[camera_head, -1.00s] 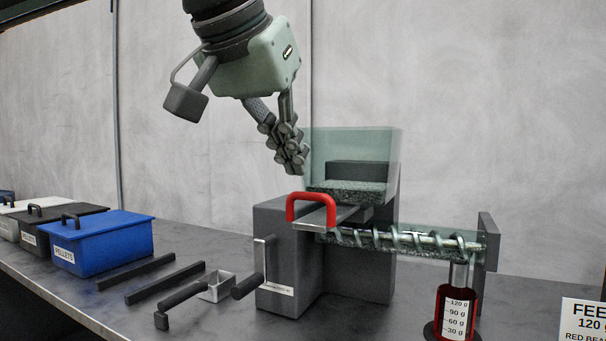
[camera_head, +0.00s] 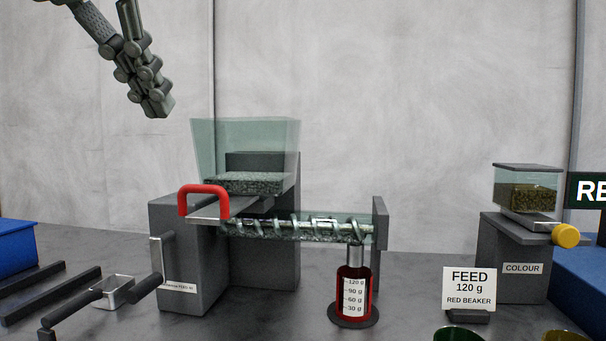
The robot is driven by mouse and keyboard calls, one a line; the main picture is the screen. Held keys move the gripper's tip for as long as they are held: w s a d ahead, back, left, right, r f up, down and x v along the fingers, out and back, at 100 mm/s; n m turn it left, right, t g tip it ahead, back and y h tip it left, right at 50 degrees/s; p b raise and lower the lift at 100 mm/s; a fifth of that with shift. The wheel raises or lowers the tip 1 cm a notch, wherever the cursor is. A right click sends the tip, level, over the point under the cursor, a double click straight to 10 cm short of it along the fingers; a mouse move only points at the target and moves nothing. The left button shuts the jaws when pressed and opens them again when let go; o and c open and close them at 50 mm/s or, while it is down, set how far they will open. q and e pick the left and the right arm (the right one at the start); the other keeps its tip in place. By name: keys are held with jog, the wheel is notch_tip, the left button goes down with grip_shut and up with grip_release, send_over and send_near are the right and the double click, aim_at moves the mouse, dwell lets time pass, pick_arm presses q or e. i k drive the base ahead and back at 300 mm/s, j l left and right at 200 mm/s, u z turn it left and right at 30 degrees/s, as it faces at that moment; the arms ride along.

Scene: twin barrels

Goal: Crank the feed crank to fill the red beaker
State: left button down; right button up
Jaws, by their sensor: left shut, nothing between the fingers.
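The feed crank (camera_head: 155,262) hangs on the left side of the grey feeder block (camera_head: 180,235), with its dark grip (camera_head: 147,286) at the bottom. A red-handled slide (camera_head: 204,192) sits under the clear hopper (camera_head: 245,140), which has dark pellets in its bottom. A spiral screw (camera_head: 290,228) runs right from it. The red beaker (camera_head: 354,290), marked 30 to 120 g, stands upright below the screw's outlet; its fill level is hard to tell. My left gripper (camera_head: 158,105) is shut and empty, in the air above and left of the hopper, apart from the crank. My right gripper is not in view.
A small metal scoop (camera_head: 116,292) and dark bars (camera_head: 50,293) lie left of the crank. A blue box (camera_head: 16,241) stands far left. On the right are a sign (camera_head: 469,289) reading FEED 120 g RED BEAKER and a COLOUR dispenser (camera_head: 515,265) with a yellow knob (camera_head: 565,235).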

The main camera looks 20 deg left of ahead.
aim_at(134, 295)
jog(key=k+l, duration=0.2)
jog(key=k, duration=0.3)
jog(key=k+l, duration=0.15)
jog(key=k, duration=0.3)
jog(key=k+l, duration=0.2)
jog(key=k, duration=0.3)
